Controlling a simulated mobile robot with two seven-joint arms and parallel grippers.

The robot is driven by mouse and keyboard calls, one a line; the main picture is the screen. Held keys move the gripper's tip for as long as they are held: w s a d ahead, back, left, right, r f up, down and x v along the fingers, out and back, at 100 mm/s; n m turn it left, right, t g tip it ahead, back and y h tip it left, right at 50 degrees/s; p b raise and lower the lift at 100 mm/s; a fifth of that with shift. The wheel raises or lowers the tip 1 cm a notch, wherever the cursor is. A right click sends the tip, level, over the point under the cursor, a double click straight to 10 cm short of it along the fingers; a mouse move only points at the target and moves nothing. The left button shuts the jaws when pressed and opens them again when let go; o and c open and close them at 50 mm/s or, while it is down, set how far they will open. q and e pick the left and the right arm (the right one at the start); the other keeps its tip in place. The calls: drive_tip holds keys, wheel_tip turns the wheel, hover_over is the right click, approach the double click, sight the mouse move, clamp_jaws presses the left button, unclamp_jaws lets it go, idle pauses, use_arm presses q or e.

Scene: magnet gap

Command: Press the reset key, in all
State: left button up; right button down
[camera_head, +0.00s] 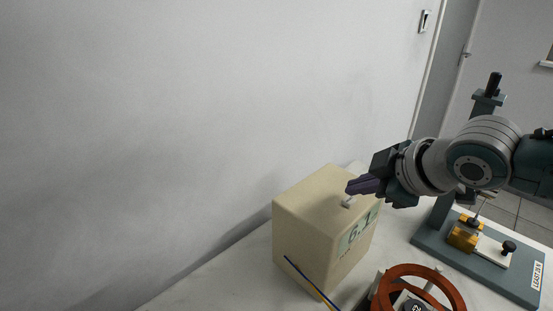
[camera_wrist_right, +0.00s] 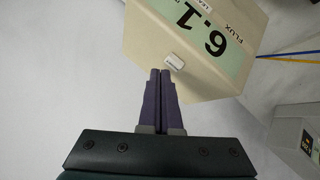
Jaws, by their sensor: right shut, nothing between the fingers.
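The beige meter box (camera_head: 305,215) stands on the pale tabletop against the wall. Its pale green panel reads 6.1 (camera_head: 352,238), with FLUX beside the digits in the right wrist view. A small white key (camera_head: 349,202) sits on the box's top face; it also shows in the right wrist view (camera_wrist_right: 174,61). My right gripper (camera_head: 350,187) has its purple fingers together and empty, over the box top beside the key. In the wrist view the fingertips (camera_wrist_right: 160,72) end just short of the key; I cannot tell whether they touch the box. My left gripper is out of view.
A blue-grey stand (camera_head: 480,258) with a brass block (camera_head: 464,234) is at the right. An orange-red ring (camera_head: 455,290) is at the front. Blue and yellow leads (camera_head: 310,280) run by the box. A grey box (camera_wrist_right: 298,135) shows in the wrist view. The wall (camera_head: 150,120) is close behind.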

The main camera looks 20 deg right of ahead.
drive_tip(key=shift+f+b, duration=0.3)
drive_tip(key=shift+f, duration=0.35)
idle(0.6)
drive_tip(key=shift+r, duration=0.1)
drive_tip(key=shift+r+p, duration=0.65)
drive_tip(key=shift+p, duration=0.2)
drive_tip(key=shift+r, duration=0.1)
wheel_tip(320, 180, up, 5)
drive_tip(key=p, duration=0.5)
drive_tip(key=shift+s, duration=0.1)
idle(0.5)
